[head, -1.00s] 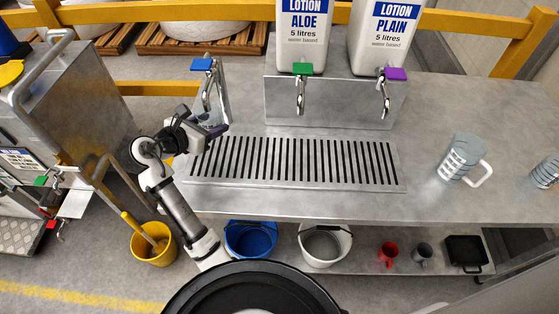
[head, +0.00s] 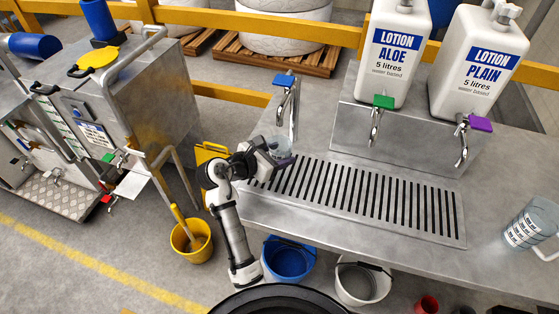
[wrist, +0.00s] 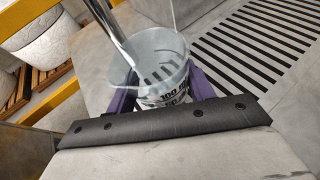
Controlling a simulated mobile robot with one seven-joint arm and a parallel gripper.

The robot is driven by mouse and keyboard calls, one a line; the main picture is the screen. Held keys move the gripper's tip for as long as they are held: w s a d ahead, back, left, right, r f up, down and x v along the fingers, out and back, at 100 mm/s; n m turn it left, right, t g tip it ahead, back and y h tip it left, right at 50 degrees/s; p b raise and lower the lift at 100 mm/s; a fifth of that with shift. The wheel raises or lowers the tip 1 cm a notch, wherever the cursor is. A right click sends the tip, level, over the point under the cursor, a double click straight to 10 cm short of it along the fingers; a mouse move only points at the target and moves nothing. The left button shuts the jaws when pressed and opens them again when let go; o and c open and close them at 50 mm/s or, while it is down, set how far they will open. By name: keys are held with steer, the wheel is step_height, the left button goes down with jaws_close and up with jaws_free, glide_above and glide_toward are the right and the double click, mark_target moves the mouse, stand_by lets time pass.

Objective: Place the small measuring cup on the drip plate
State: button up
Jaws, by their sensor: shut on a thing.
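My gripper (head: 277,158) is shut on the small measuring cup (head: 280,149), a clear cup with dark markings. In the wrist view the cup (wrist: 158,72) sits upright or slightly tilted between the purple fingers, with its open rim showing. The drip plate (head: 345,219) is a slotted metal plate on the bench. My gripper is at the plate's left end, close to the blue-topped tap (head: 287,100). In the wrist view the tap's spout reaches down to the cup's rim. I cannot tell whether the cup touches the plate.
Two lotion bottles stand behind the plate, with a green tap (head: 377,115) and a purple tap (head: 470,128) in front. A larger measuring jug (head: 530,226) stands at the right. Most of the plate is clear. Buckets (head: 288,260) sit below the bench.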

steer(key=shift+f, duration=1.5)
steer(key=o, duration=1)
steer(key=shift+f, duration=0.15)
steer(key=v, duration=0.6)
steer(key=b+v, duration=0.1)
steer(key=v, duration=0.5)
steer(key=shift+r, duration=0.25)
